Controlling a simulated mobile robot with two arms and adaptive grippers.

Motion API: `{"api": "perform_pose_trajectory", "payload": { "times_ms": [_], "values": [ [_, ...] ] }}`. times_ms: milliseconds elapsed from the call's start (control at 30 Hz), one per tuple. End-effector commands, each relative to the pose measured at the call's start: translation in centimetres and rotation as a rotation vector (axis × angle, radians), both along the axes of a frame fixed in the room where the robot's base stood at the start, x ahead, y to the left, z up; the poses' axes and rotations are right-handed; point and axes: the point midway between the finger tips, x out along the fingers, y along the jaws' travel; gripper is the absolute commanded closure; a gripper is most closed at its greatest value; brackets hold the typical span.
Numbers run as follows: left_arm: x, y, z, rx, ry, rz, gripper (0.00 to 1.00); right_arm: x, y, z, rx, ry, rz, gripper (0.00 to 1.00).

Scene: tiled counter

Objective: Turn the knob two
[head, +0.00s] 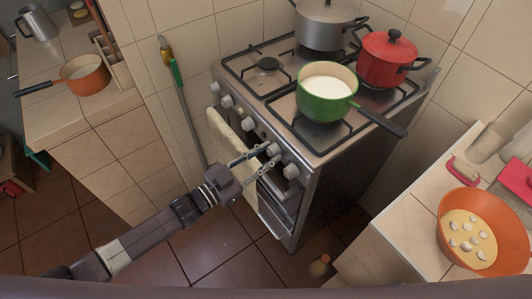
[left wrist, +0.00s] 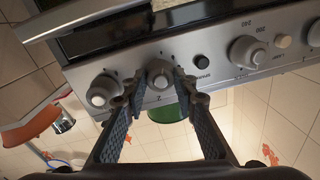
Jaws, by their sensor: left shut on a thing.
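The stove (head: 290,110) has a row of round silver knobs along its front panel. My left gripper (head: 267,156) reaches in from the left to the knobs near the panel's right end. In the left wrist view, its two fingers are on either side of the middle knob (left wrist: 160,73), closed on its sides. A small mark like a "2" shows on the panel beside this knob. Another knob (left wrist: 103,91) is left of it, and a larger dial (left wrist: 247,51) is to the right. My right gripper is not in view.
A green pan (head: 325,104), a red pot (head: 387,62) and a grey pot (head: 325,30) stand on the stove. A cream towel (head: 226,140) hangs at the oven front. An orange bowl (head: 448,220) is on the right counter.

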Motion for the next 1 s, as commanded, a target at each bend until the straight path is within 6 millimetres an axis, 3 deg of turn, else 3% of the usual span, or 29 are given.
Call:
{"api": "perform_pose_trajectory", "payload": {
  "times_ms": [667, 700, 833, 1000],
  "values": [
    [-0.03, 0.06, -0.2, -0.031, 0.051, 0.001, 0.98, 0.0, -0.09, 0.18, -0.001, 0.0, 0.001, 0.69],
    [-0.04, 0.05, -0.21, -0.031, 0.051, 0.001, 0.71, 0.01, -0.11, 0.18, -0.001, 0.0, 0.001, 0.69],
    [-0.03, 0.04, -0.15, -0.032, 0.05, 0.001, 0.56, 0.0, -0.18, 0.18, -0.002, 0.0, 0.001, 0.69],
    [-0.02, 0.02, -0.08, -0.034, 0.049, 0.001, 0.56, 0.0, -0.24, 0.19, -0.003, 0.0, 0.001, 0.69]
  ]
}}
